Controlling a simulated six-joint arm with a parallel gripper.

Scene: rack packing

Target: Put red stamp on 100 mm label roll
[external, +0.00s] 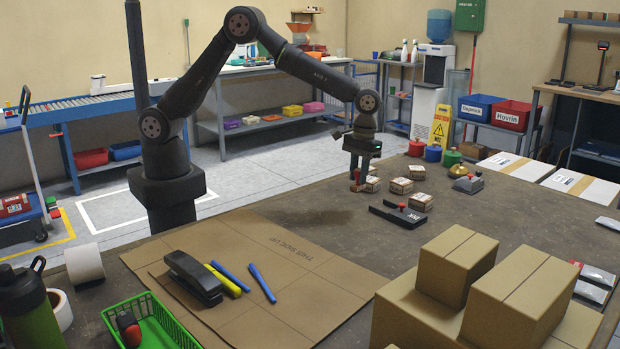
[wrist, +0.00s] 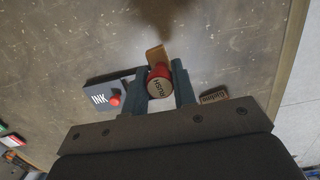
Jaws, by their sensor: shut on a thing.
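My gripper (external: 357,180) is low over the dark table, right of the big cardboard sheet. In the wrist view its fingers (wrist: 162,84) are shut on a red stamp (wrist: 159,82) with a round top reading RUSH. The stamp's red part also shows below the jaws in the external view (external: 355,187). Whether its foot touches the table is unclear. Two white label rolls are at the table's left edge: an upper one (external: 84,263) and a lower one (external: 60,308) partly hidden by a green bottle. Their sizes cannot be read.
A black ink pad (external: 398,215) with a red knob lies beside my gripper. Several small boxes (external: 402,186) stand around it. The cardboard sheet (external: 290,240) holds a black stapler (external: 193,278) and pens. A green basket (external: 150,325) and stacked cartons (external: 455,265) stand in front.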

